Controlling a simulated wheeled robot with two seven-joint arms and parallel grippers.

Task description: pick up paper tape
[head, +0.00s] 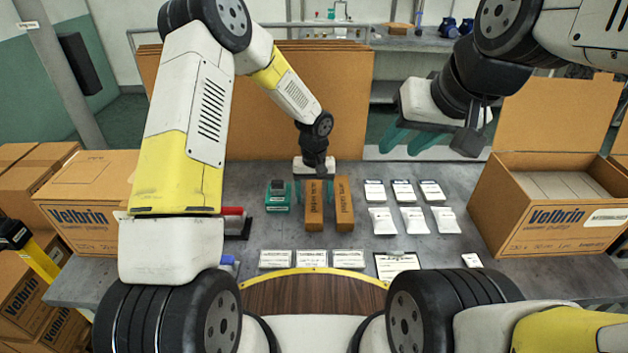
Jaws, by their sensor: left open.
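I cannot read any label as paper tape. Two narrow brown packages with dark print lie side by side on the grey table, a left one (314,212) and a right one (344,208). My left gripper (314,187) is open, pointing down over the far end of the left package, with teal fingers to either side of it. I cannot tell whether they touch it. A small green-and-black item (277,196) stands just left of it. My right gripper (409,141) is open and empty, raised beyond the table's far edge at the right.
White packets (413,219) and cards (402,190) lie right of the packages. More labelled cards (311,259) and a clipboard (397,265) lie nearer. Open carton (545,238) stands right, closed carton (85,210) left. Red item (232,211) is partly hidden by my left arm.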

